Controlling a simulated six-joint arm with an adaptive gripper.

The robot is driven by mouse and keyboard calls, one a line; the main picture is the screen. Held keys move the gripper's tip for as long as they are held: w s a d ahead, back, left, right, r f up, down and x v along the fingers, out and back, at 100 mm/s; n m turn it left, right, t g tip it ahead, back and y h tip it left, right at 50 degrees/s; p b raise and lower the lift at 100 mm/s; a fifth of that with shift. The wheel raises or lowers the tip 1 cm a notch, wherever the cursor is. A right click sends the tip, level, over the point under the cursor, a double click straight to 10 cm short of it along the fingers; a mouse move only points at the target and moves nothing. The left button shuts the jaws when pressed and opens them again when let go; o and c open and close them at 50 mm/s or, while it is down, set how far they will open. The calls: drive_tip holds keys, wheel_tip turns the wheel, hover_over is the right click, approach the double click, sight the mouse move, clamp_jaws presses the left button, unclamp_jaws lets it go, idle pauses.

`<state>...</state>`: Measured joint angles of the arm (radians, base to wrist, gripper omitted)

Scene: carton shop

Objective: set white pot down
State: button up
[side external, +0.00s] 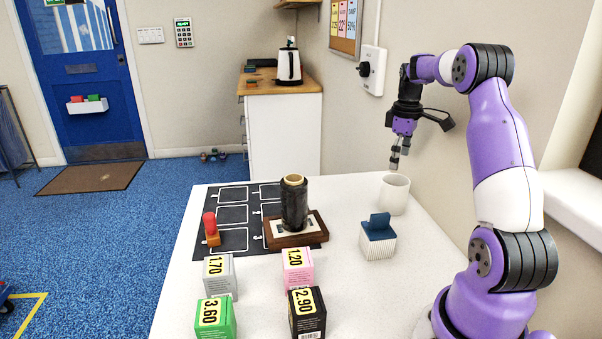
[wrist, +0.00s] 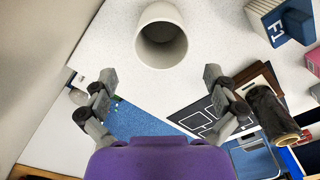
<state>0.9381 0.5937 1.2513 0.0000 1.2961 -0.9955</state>
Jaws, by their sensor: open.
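The white pot (side external: 394,194) stands upright on the white table, near its far right edge. It also shows in the wrist view (wrist: 161,37), its dark opening facing the camera, and it looks empty. My gripper (side external: 397,160) is above the pot in the side view, with a gap between fingertips and rim. In the wrist view the two fingers of my gripper (wrist: 160,82) are spread wide with nothing between them. The pot lies beyond the fingertips there and is not held.
A black film roll (side external: 294,207) stands on a wooden-framed base (side external: 297,230) on a black marked mat (side external: 232,195). A blue-topped striped block (side external: 378,240) is near the pot. Several priced cartons (side external: 298,268) stand at the front, and a red-topped stamp (side external: 211,229) at left. Table around the pot is clear.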

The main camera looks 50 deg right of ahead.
drive_tip(key=w+a+r+t+h, duration=0.15)
drive_tip(key=a+r, duration=0.25)
drive_tip(key=a, duration=0.4)
drive_tip(key=w+a+r, duration=0.3)
drive_tip(key=a+r, duration=0.1)
drive_tip(key=a, duration=0.3)
drive_tip(key=s+a+f+t, duration=0.1)
drive_tip(key=s+a+t, duration=0.1)
drive_tip(key=a, duration=0.6)
drive_tip(key=s+a+f+t+y, duration=0.1)
drive_tip(key=s+a+t, duration=0.1)
drive_tip(key=s+a, duration=0.3)
drive_tip(key=a, duration=0.4)
drive_tip(key=shift+s+f+m, duration=0.25)
drive_tip(key=shift+s+m, duration=0.05)
drive_tip(key=shift+y, duration=0.25)
